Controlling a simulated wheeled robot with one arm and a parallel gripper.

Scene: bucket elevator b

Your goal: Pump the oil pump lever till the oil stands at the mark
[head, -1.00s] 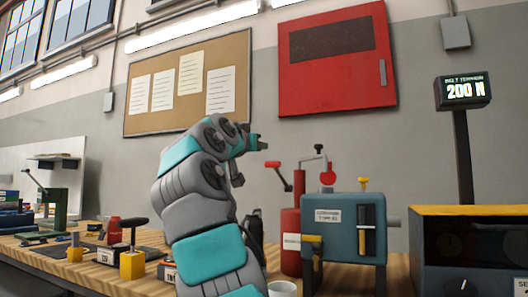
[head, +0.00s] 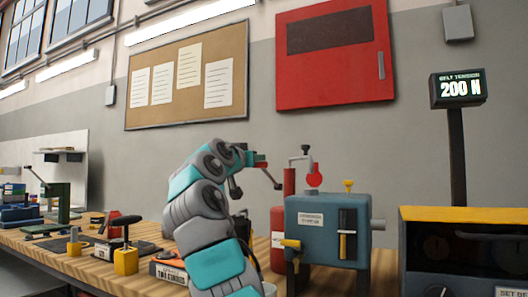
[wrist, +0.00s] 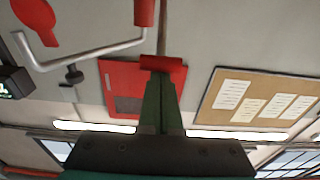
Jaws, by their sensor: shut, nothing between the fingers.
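A lever with a red grip (head: 261,163) slants up and left from the top of a red cylinder (head: 279,230). My gripper (head: 252,159) is beside or against this grip, jaws shut and not around it. In the wrist view the red grip (wrist: 163,64) lies across the tips of my shut green fingers (wrist: 161,92); whether they touch is unclear. A blue-grey tank (head: 318,243) stands to the right, with a dark upright slot (head: 347,220) on its front. A yellowish part shows in the slot; the oil level and mark are too small to read.
A yellow-topped box (head: 465,215) and a display reading 200 N (head: 459,89) stand right. Tools, including a yellow block (head: 126,262), lie on the bench left.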

